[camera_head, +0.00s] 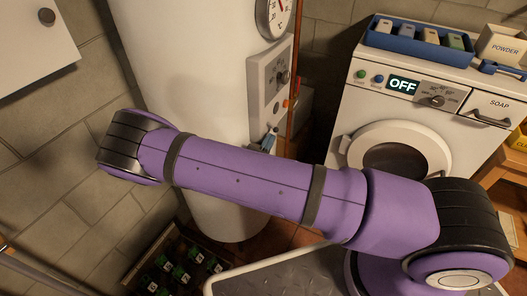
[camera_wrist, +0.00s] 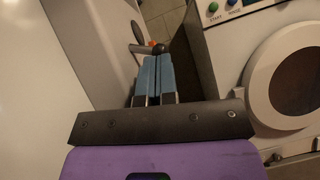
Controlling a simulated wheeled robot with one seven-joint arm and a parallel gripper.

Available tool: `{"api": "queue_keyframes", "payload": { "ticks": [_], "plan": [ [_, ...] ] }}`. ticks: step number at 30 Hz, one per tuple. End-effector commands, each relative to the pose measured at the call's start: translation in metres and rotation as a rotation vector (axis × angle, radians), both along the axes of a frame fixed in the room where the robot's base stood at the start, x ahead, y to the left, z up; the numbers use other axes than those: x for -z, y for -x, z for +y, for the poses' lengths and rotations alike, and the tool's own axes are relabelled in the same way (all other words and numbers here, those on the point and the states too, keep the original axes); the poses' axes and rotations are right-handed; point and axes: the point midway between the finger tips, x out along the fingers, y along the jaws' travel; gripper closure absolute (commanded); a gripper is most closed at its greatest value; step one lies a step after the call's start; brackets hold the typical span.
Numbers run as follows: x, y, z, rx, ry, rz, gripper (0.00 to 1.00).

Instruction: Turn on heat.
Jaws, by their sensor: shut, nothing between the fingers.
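The heater is a tall white tank (camera_head: 185,60). A round gauge (camera_head: 274,14) sits above the panel. My gripper (camera_head: 270,138) is below the panel, mostly hidden behind my purple arm. In the wrist view my gripper (camera_wrist: 156,58) has its blue-padded fingers together with nothing between them. A dark rounded knob end (camera_wrist: 158,47) appears just beyond the fingertips; whether they touch cannot be told.
A white washing machine (camera_head: 355,105) with a display reading OFF stands right of the heater. A blue tray (camera_head: 415,41) and a powder box (camera_head: 503,46) sit on top. A crate of bottles (camera_head: 150,258) is on the floor at lower left. A narrow gap separates heater and washer.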

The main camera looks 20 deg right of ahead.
Motion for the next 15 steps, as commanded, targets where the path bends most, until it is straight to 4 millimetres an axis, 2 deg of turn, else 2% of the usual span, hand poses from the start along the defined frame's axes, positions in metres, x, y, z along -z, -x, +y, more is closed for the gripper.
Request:
{"api": "queue_keyframes", "payload": {
  "ticks": [15],
  "plan": [
    [-0.0040, -0.0033, -0.0045, -0.001, 0.002, 0.001, 1.00]
  ]
}}
